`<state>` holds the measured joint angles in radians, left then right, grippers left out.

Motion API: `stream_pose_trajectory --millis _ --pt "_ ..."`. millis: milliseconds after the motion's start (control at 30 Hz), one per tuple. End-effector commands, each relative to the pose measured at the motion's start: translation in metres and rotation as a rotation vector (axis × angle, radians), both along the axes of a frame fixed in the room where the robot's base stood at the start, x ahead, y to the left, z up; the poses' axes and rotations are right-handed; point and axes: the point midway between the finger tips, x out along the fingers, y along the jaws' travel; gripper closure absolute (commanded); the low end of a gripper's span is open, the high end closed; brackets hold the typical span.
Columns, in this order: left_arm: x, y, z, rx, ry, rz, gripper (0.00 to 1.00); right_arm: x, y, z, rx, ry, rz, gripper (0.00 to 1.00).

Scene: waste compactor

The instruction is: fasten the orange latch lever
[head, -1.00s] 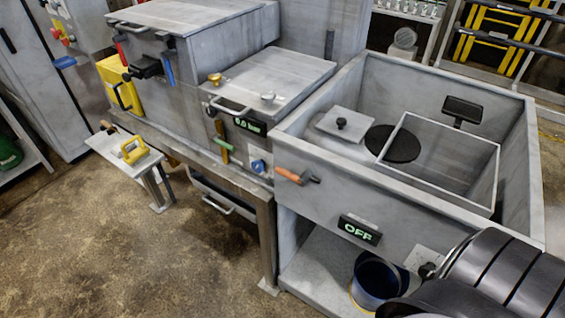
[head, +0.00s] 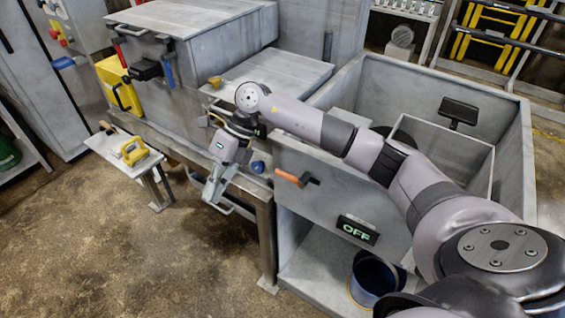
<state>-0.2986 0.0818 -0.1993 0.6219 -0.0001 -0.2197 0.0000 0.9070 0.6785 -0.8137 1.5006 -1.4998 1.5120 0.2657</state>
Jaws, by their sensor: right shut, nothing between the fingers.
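The orange latch lever (head: 287,177) is on the front wall of the grey open-topped bin (head: 332,197), near its left corner. Its orange grip points left, and its dark end is at the right. My right gripper (head: 209,197) hangs pointing down, in front of the grey machine to the left of the lever. It is shut and empty. In the picture it is clearly apart from the lever. The forearm passes above the bin and hides part of its inside. My left gripper is not in view.
An "OFF" display (head: 358,230) sits on the bin front, with a blue bucket (head: 373,277) below. A blue knob (head: 257,167) is left of the lever. The floor at front left is clear.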

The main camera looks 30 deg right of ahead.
Motion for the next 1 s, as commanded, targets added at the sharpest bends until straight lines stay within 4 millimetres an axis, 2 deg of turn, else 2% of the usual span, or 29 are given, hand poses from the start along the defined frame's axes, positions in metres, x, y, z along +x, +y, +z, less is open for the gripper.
stream_pose_trajectory --millis 33,100,200,300,433,733,867,1000 --pt "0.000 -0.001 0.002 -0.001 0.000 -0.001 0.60 -0.001 -0.035 0.020 -0.189 -0.064 0.051 1.00" --pt "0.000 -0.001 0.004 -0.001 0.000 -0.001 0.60 -0.002 -0.079 0.042 -0.415 -0.117 0.075 1.00" --pt "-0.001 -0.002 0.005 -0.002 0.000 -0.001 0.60 -0.004 -0.127 0.072 -0.652 -0.164 0.064 1.00" --pt "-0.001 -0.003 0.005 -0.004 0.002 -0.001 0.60 -0.007 -0.155 0.092 -0.787 -0.185 0.041 1.00" --pt "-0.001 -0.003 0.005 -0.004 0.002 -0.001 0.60 -0.009 -0.166 0.101 -0.844 -0.191 0.027 1.00" --pt "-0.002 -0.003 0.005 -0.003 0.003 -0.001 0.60 -0.009 -0.166 0.100 -0.841 -0.190 0.027 1.00" --pt "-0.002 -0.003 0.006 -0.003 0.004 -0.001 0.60 -0.008 -0.167 0.091 -0.840 -0.188 0.028 1.00" --pt "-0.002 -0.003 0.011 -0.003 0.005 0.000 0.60 -0.007 -0.171 0.070 -0.839 -0.184 0.029 1.00"
